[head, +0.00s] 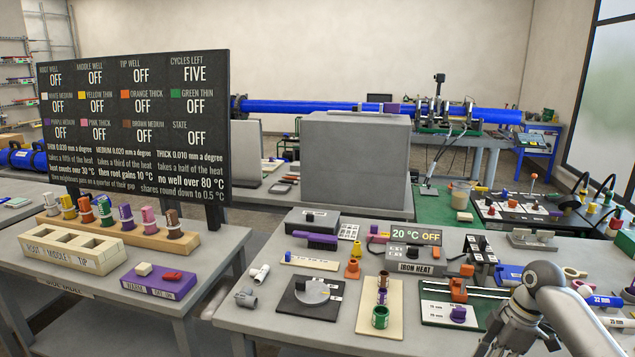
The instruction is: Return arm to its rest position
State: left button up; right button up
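My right arm comes in at the lower right corner. Its gripper (505,341) hangs low over the front right part of the grey workbench (300,325), and the frame's bottom edge cuts it off. I cannot see whether its fingers are open or shut, and no held object shows. My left arm and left gripper are not in view.
Left of my gripper are a green roll (380,317), a black plate with a round disc (311,291) and an iron heater box (415,261). A small table (90,281) with spools and a dark display board (135,125) stand left. Blue pipe pieces (603,301) lie right.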

jog(key=s+a+f+m+h, duration=0.1)
jog(key=s+a+f+m, duration=0.2)
jog(key=s+a+f, duration=1.1)
jog(key=s+a+r+m+t+h, duration=0.1)
jog(key=s+r+m+t, duration=0.1)
jog(key=s+m, duration=0.45)
jog(key=s+a+r+m+t, duration=0.1)
jog(key=s+r+m+t, duration=0.15)
jog(key=s, duration=0.75)
notch_tip(320, 180, down, 27)
jog(key=s+g, duration=0.2)
jog(key=s+d+f+g, duration=0.1)
jog(key=s+d+f, duration=0.2)
jog(key=s+f, duration=1.2)
jog(key=shift+s+d+f+h, duration=0.2)
jog(key=shift+s+f+h, duration=0.2)
jog(key=shift+s, duration=0.4)
jog(key=shift+g, duration=0.25)
